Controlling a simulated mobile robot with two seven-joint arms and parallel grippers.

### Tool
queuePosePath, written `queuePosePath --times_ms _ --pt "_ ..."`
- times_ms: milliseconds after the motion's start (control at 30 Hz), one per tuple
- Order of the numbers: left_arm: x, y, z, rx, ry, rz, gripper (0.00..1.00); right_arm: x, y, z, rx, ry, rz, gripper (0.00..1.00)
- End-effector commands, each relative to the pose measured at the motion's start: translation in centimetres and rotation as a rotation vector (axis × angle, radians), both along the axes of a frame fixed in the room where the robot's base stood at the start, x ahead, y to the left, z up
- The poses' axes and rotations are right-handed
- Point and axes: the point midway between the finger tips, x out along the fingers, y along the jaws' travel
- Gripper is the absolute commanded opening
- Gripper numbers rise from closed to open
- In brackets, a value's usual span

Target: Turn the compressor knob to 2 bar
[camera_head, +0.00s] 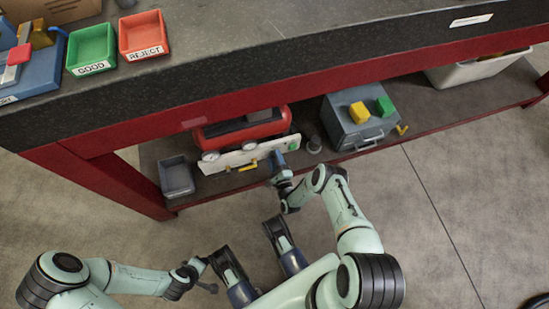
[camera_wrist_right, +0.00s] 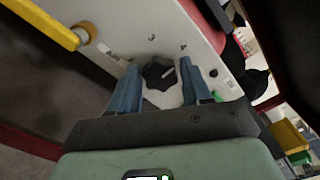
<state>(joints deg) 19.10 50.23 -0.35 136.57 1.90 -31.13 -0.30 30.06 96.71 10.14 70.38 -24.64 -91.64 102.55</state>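The compressor (camera_head: 245,127), a red tank with a white front panel (camera_head: 232,161), stands on the low shelf under the bench. In the right wrist view the black lobed knob (camera_wrist_right: 158,73) sits on the panel, its pale pointer line tilted up to the right. Printed numbers, including a 3 and a 4, show beyond it. My right gripper (camera_wrist_right: 159,78) is open, with one blue finger on each side of the knob and small gaps visible. In the head view my right gripper (camera_head: 279,163) hides the knob. My left gripper (camera_head: 211,274) is open and empty, away from the shelf.
A yellow handle (camera_wrist_right: 45,22) is on the panel left of the knob. A grey bin (camera_head: 176,178) stands left of the compressor, and a grey box (camera_head: 345,132) with yellow and green blocks stands right. The red bench beam (camera_head: 300,90) runs above. Floor in front is free.

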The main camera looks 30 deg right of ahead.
Motion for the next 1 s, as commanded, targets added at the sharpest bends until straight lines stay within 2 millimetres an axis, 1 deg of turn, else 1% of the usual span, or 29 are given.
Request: queuePosePath --times_ms 33,67,100,367,567,767,1000 --pt "0.00 0.01 0.00 0.000 0.000 0.000 0.43 0.01 0.01 0.01 0.000 0.000 0.000 0.30" --pt "0.00 0.01 0.00 0.000 0.000 0.000 0.43 0.01 0.01 0.01 0.000 0.000 0.000 0.21" --pt "-0.01 0.02 0.00 0.000 0.000 0.000 0.43 0.01 0.00 0.01 0.000 0.000 0.000 0.13" --pt "-0.04 0.03 -0.04 0.000 0.001 0.001 0.43 0.03 0.00 0.02 -0.017 0.003 -0.001 0.13" --pt "-0.16 0.05 -0.15 0.001 0.005 0.001 0.43 0.06 0.01 0.02 -0.092 0.021 -0.001 0.13" --pt "-0.35 0.07 -0.31 0.000 0.012 0.001 0.43 0.08 0.02 -0.01 -0.238 0.056 0.000 0.13" --pt "-0.52 0.10 -0.44 -0.001 0.017 0.002 0.43 0.11 0.03 -0.05 -0.457 0.109 -0.001 0.13"
